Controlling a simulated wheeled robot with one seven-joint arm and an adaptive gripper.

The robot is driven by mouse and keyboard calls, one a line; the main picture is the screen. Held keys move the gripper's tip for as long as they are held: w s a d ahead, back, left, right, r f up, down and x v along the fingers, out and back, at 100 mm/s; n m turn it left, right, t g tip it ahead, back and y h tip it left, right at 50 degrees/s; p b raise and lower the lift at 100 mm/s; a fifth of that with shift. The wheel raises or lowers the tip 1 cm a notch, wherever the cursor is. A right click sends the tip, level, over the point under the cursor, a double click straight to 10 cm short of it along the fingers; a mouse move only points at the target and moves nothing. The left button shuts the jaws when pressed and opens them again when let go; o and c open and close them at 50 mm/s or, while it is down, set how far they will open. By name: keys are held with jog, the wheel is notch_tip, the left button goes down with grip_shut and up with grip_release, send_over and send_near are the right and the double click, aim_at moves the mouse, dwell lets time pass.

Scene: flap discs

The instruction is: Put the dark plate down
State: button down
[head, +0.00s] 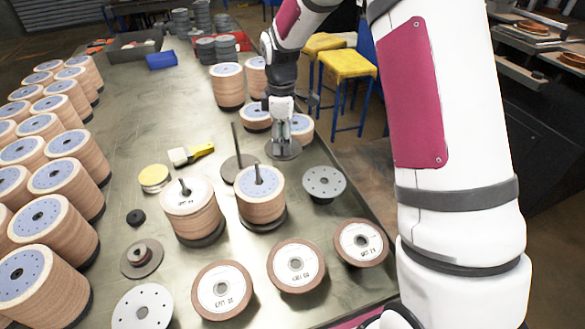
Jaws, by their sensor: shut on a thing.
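A dark round plate (284,153) shows right under my gripper (282,138), at the table's right side. My gripper points down and is shut on the plate. Whether the plate touches the table or hangs just above it cannot be told. A stack of flap discs stands close behind it, partly hidden by the gripper. Another dark round plate with an upright rod (239,165) stands just to the left.
Flap-disc stacks on rods (194,218) and (262,205) stand in front, with single discs (222,291) nearer. Many stacks (69,190) line the left. A brush (190,154) lies left of the plates. The table's (160,105) middle is clear. Yellow stools (347,64) stand beyond its right edge.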

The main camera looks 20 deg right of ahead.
aim_at(284, 173)
jog(key=shift+f+p, duration=0.35)
jog(key=shift+f, duration=4)
jog(key=shift+f, duration=0.15)
jog(key=c, duration=0.9)
grip_release()
jog(key=shift+s, duration=0.1)
